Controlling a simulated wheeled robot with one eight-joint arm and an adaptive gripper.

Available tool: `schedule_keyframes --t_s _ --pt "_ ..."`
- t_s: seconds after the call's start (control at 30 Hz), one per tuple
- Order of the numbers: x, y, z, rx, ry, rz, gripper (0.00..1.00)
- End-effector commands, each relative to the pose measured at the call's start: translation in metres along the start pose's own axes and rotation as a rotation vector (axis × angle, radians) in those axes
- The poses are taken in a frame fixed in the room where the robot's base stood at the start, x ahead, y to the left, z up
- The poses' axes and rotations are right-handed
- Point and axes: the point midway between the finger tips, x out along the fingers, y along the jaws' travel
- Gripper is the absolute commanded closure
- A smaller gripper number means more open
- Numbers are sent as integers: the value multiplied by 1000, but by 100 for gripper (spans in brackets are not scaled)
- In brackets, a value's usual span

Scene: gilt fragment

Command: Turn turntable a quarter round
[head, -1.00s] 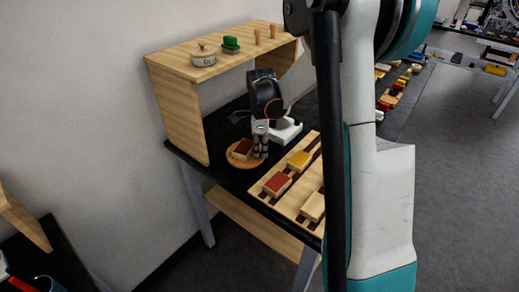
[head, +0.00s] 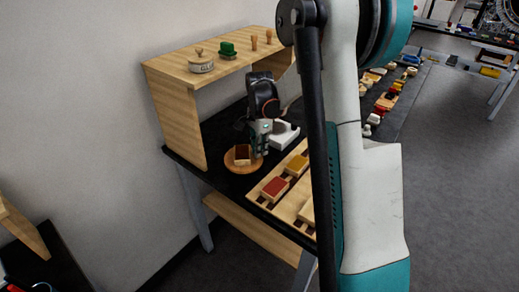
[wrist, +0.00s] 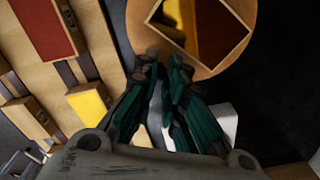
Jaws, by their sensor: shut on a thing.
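The turntable (head: 230,166) is a round wooden disc on the black bench top. It also fills the top of the wrist view (wrist: 140,32). A square wooden box (head: 243,155) with a dark inside sits on it; in the wrist view the box (wrist: 232,58) is cut off by the top edge and shows yellow and dark red inside. My gripper (head: 260,154) points down at the right edge of the disc. In the wrist view its fingertips (wrist: 165,60) are close together at the disc's rim, shut on it. The exact contact is hidden between the fingertips.
A wooden rack with a red block (head: 274,188) and a yellow block (head: 297,165) lies close in front. A white object (head: 284,135) sits behind my gripper. A wooden shelf (head: 178,110) stands at the left, with a lidded pot (head: 201,64) on top.

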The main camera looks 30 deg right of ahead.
Motion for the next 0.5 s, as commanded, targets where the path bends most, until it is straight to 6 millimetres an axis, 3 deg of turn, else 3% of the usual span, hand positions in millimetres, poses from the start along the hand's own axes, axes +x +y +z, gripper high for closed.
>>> schedule_keyframes --t_s 0.5 --pt "0 -15 -4 -257 1 -1 100"
